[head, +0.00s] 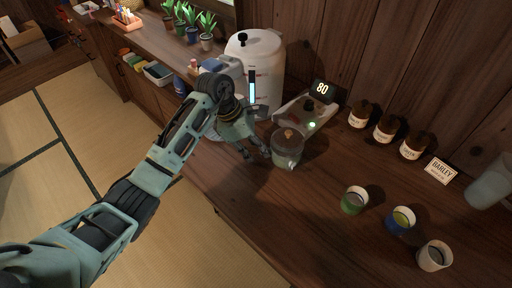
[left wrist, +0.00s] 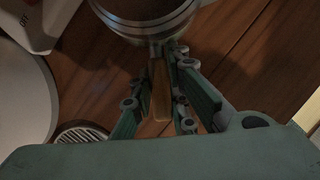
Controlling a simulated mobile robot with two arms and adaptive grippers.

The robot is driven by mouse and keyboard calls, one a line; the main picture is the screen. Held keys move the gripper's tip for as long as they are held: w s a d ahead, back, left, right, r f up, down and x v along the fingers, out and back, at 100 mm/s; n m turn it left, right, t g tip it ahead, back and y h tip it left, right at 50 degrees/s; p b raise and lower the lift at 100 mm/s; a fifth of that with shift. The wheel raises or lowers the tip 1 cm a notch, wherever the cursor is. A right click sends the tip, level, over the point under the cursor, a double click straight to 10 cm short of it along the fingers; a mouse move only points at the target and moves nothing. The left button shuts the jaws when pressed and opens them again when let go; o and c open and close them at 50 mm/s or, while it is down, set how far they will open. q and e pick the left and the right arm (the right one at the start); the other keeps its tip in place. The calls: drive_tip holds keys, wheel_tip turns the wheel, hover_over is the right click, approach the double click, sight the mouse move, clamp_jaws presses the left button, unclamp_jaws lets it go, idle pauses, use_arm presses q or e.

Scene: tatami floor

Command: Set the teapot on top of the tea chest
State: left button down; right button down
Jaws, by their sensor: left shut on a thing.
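I cannot make out a tea chest for certain. My right gripper is out of view.
A white urn (head: 262,60) stands behind my left gripper, and a device reading 80 (head: 310,108) stands behind the teapot. Three cups, including a green one (head: 354,200), several brown jars and a BARLEY card (head: 441,170) are to the right. Potted plants (head: 195,28) stand at the back.

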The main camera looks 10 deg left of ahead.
use_arm(q)
drive_tip(key=c, duration=2.2)
unclamp_jaws()
drive_tip(key=shift+f, duration=0.15)
drive_tip(key=o, duration=0.5)
drive_tip(key=shift+r, duration=0.3)
drive_tip(key=b+v, duration=0.1)
drive_tip(key=v, duration=1.1)
drive_tip(key=shift+b, duration=0.3)
drive_tip(key=shift+s+f, duration=0.1)
drive_tip(key=shift+f, duration=0.05)
